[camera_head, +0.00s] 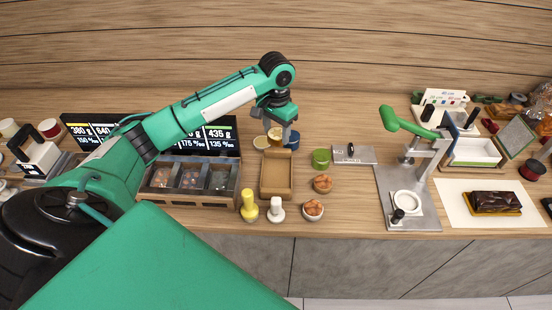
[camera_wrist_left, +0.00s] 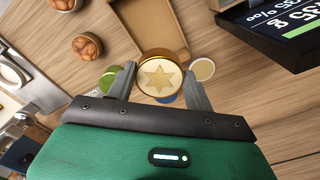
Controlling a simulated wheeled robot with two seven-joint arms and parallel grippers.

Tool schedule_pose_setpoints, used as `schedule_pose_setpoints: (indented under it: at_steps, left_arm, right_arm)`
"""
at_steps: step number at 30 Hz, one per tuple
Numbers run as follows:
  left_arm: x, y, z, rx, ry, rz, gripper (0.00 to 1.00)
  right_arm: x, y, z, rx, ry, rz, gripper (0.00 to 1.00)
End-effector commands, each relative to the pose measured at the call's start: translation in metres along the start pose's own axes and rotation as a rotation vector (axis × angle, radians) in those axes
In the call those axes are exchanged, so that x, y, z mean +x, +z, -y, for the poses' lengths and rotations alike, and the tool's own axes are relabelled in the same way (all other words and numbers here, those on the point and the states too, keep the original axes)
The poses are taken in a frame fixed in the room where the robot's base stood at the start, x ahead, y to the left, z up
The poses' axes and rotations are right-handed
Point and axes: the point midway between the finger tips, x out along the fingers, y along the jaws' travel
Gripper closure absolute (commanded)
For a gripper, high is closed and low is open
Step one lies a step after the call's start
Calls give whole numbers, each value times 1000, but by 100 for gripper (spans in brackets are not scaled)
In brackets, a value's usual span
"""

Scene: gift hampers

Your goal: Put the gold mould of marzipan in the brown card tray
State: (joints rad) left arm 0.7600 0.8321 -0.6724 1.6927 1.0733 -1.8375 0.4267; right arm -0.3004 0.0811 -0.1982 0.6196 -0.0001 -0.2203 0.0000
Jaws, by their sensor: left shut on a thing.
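The gold mould of marzipan (camera_wrist_left: 160,73), round with a star on its pale top, sits between the fingers of my left gripper (camera_wrist_left: 160,84) in the left wrist view. In the head view, my left gripper (camera_head: 278,125) points down just behind the brown card tray, with the gold mould (camera_head: 275,134) partly hidden at its fingers. The brown card tray (camera_head: 263,179) is open and empty on the counter; its near part also shows in the left wrist view (camera_wrist_left: 119,20). My right gripper is not in view.
A pale round pot (camera_head: 260,142) and a blue tin (camera_head: 294,139) stand beside the gripper. A green pot (camera_head: 321,158) and small bowls (camera_head: 322,184) are right of the tray. A divided box (camera_head: 188,182) is left. Yellow (camera_head: 249,209) and white (camera_head: 276,212) stampers stand in front.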

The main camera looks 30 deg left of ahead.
Motion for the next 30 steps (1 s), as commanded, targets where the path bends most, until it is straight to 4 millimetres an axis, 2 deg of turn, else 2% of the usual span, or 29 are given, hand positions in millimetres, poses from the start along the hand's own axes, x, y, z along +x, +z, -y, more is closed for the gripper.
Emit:
schedule_pose_setpoints:
  at_steps: [3,9,14,22,30]
  left_arm:
    - [31,1,0,-2,0,5,71]
    - [70,1,0,-1,0,2,71]
    - [83,0,-1,-1,0,1,71]
    - [119,0,0,-1,0,1,71]
    - [124,0,0,0,-1,-1,71]
  right_arm:
    - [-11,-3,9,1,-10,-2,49]
    - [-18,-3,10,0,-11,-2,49]
    - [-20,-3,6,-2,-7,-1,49]
    - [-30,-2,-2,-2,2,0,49]
    - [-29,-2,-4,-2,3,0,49]
